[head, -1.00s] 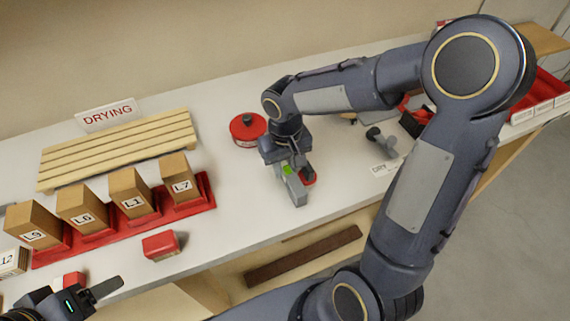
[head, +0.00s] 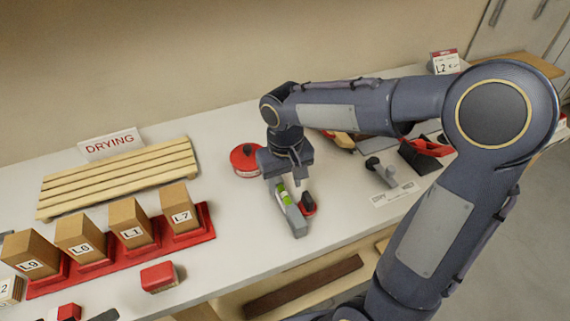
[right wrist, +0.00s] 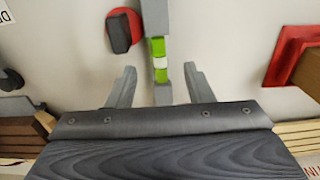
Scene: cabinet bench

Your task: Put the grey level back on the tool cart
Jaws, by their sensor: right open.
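The grey level (head: 295,219), a narrow bar with green vial parts, lies on the white bench in the head view. It also shows in the right wrist view (right wrist: 155,18), running down between my fingers. My right gripper (head: 287,181) is over the level's far end, with its jaws open. In the right wrist view its fingers (right wrist: 159,72) stand on either side of the bar with gaps. Only a dark tip of my left gripper (head: 106,315) shows at the bottom left edge. I cannot make out a tool cart.
A red and black item (head: 308,205) lies close beside the level. A red round tin (head: 245,160) stands behind. Boxes on a red rack (head: 190,232), a slatted wooden rack (head: 120,178) and a red block (head: 158,277) are left. A grey tool (head: 381,172) lies right.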

